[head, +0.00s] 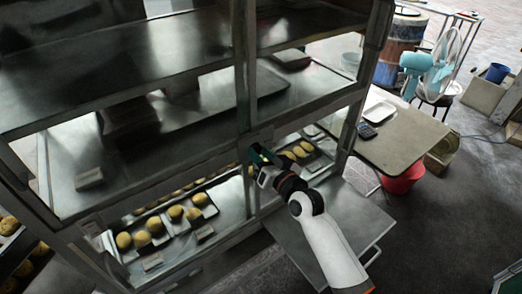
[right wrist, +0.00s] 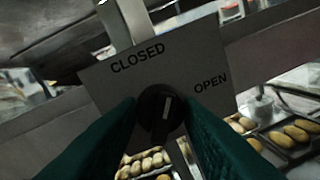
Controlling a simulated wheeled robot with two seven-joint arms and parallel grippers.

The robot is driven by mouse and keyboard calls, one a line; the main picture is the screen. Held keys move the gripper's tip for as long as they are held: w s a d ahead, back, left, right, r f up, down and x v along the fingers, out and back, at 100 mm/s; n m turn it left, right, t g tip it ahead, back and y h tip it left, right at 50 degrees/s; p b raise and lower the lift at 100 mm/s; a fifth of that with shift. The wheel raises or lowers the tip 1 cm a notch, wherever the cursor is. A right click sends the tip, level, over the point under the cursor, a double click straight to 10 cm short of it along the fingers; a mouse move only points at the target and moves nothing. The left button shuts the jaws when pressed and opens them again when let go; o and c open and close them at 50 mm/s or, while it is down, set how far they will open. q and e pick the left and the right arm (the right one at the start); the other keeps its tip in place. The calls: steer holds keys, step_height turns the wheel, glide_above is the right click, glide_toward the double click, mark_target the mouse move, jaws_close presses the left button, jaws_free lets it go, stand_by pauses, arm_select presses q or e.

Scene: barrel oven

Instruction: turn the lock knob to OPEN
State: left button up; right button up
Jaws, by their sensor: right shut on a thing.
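The lock knob (right wrist: 158,112) is round and black with a short white mark. It sits on a pale plate (right wrist: 180,72) lettered CLOSED at upper left and OPEN at right. The mark points roughly upward in the right wrist view, between the two words. My right gripper (right wrist: 160,118) is shut on the knob, with a green finger on each side of it. In the head view my right gripper (head: 260,160) is at the middle post of the metal cabinet, where the knob is too small and covered to make out. My left gripper is not in view.
The glass-fronted cabinet (head: 246,75) holds trays of round buns (head: 175,212) on its lower shelf. A side table (head: 405,140), a red bucket (head: 403,178) and a fan (head: 440,65) stand at right.

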steer(key=m+p, duration=0.1)
steer(key=m, duration=0.4)
steer(key=shift+d+r+p, duration=0.1)
steer(key=shift+p, duration=0.25)
steer(key=m, duration=0.2)
steer(key=m+p, duration=0.1)
steer(key=m, duration=0.2)
steer(key=shift+g+y, duration=0.3)
steer(key=shift+g, duration=0.1)
steer(key=shift+m, duration=0.3)
steer(key=o, duration=1)
steer(key=shift+w, duration=0.1)
steer(key=shift+b+v, duration=0.75)
steer(key=shift+v, duration=5.3)
